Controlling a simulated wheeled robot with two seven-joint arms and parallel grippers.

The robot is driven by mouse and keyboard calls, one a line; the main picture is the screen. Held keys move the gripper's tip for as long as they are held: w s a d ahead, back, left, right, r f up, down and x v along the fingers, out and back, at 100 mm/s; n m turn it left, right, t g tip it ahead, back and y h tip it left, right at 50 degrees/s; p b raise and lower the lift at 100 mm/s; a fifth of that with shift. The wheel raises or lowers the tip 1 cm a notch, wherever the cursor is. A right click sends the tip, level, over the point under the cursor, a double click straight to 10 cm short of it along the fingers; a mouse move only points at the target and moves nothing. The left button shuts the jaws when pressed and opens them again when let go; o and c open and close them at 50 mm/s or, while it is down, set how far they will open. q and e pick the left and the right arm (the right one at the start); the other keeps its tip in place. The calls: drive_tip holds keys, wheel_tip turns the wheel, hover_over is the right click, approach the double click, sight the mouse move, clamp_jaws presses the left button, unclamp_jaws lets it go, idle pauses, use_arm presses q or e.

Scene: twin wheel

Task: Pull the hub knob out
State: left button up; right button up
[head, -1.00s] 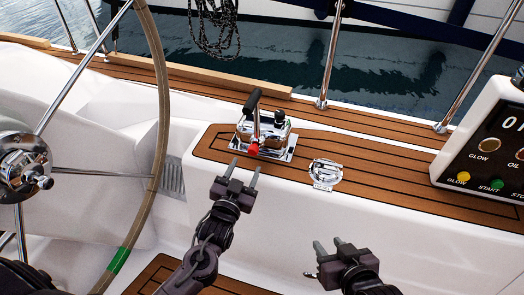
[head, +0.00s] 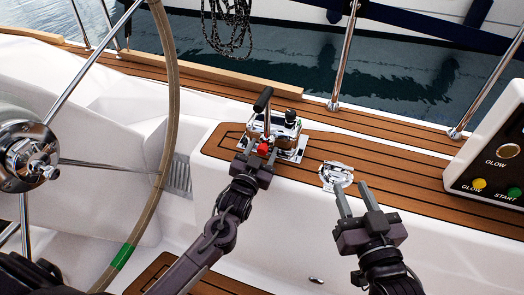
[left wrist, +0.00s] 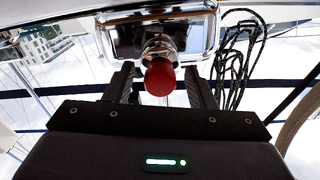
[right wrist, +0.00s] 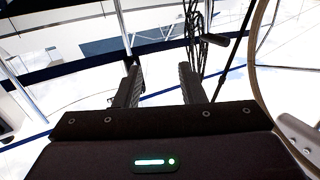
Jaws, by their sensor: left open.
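The hub knob (head: 263,149) is a small red knob on the front of a chrome throttle unit (head: 288,130), below its black-handled lever (head: 263,100). In the left wrist view the red knob (left wrist: 160,78) sits between my two fingers, with a gap on each side. My left gripper (head: 259,155) is open around the knob and appears not to touch it. My right gripper (head: 354,191) is open in front of the round chrome fitting on the teak. In the right wrist view nothing is between its fingers.
The round chrome fitting (head: 336,175) lies on the teak-topped console (head: 400,178). An engine panel (head: 492,160) stands at the right. The large steering wheel (head: 172,90) is at the left. Chrome rail posts (head: 344,55) line the deck edge, with water beyond.

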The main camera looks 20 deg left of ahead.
use_arm(q)
drive_tip(key=shift+c, duration=0.2)
clamp_jaws()
drive_tip(key=shift+s+p, duration=0.5)
drive_tip(key=shift+p, duration=0.15)
drive_tip(key=shift+s+f+p, duration=0.1)
drive_tip(key=shift+s+p, duration=0.25)
drive_tip(key=shift+p, duration=0.05)
use_arm(e)
drive_tip(key=s+f+g+h, duration=0.1)
drive_tip(key=s+f+g, duration=0.2)
drive_tip(key=f, duration=0.4)
drive_tip(key=s+d+f+g+h, duration=0.1)
drive_tip(key=s+f+g+h, duration=0.1)
drive_tip(key=s+f+g, duration=0.2)
wheel_tip(320, 180, down, 4)
drive_tip(key=shift+s+d+r+g, duration=0.15)
drive_tip(key=shift+d+g, duration=0.05)
drive_tip(key=shift+g, duration=0.3)
use_arm(q)
drive_tip(key=shift+c, duration=1.7)
unclamp_jaws()
drive_tip(key=o, duration=0.4)
drive_tip(key=shift+s, duration=0.1)
